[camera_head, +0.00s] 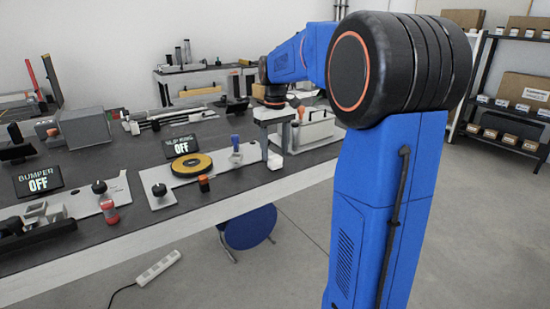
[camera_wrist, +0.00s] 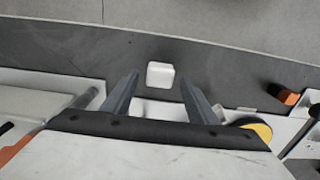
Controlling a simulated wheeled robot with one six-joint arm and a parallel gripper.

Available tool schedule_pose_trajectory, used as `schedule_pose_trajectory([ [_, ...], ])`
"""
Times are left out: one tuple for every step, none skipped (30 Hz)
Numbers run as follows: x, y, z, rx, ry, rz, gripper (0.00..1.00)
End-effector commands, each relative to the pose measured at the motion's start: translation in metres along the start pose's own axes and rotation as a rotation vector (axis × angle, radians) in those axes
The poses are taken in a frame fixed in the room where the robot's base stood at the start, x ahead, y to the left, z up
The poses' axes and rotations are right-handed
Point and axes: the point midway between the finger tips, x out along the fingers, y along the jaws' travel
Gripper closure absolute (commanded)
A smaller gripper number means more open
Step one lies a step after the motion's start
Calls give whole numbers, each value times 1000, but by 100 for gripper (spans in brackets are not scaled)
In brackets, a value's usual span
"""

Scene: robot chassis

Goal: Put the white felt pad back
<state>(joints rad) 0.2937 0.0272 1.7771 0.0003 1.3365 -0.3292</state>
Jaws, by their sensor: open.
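The white felt pad appears to be the small white block with rounded corners in the wrist view (camera_wrist: 160,75). It lies on the dark table top near the table's edge. In the head view it seems to be the small white piece (camera_head: 275,161) at the front edge, below my gripper. My gripper (camera_wrist: 159,84) is open, with one finger on each side of the pad in the picture. The pad sits between the fingertips in view, with gaps on both sides. I cannot tell the remaining height, and nothing is held.
A yellow-rimmed disc (camera_head: 192,165) and a small orange-and-black knob (camera_head: 203,184) are left of the pad. Two black signs read OFF, one labelled BUMPER (camera_head: 38,182). A white box with a handle (camera_head: 312,130) stands to the right. The table edge is close.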

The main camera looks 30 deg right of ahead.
Motion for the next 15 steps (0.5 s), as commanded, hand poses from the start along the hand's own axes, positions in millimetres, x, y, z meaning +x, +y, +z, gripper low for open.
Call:
schedule_pose_trajectory([
  [-11, 0, -1, 0, 4, 2, 47],
  [-17, 0, -1, 0, 3, 1, 47],
  [-25, 0, -1, 0, 4, 1, 47],
  [-31, 0, -1, 0, 4, 1, 47],
  [-37, 0, -1, 0, 3, 1, 47],
  [-45, 0, 0, 0, 4, 1, 47],
  [-50, 0, 0, 0, 3, 1, 47],
  [-55, 0, -1, 0, 3, 1, 47],
  [-61, 0, 0, 0, 3, 1, 47],
  [-65, 0, 0, 0, 2, 1, 47],
  [-69, 0, 0, 0, 3, 1, 47],
  [-74, 0, 0, 0, 2, 1, 47],
  [-77, 0, 0, 0, 2, 1, 47],
  [-79, 0, 0, 0, 1, 0, 47],
  [-82, 0, 0, 0, 1, 0, 47],
])
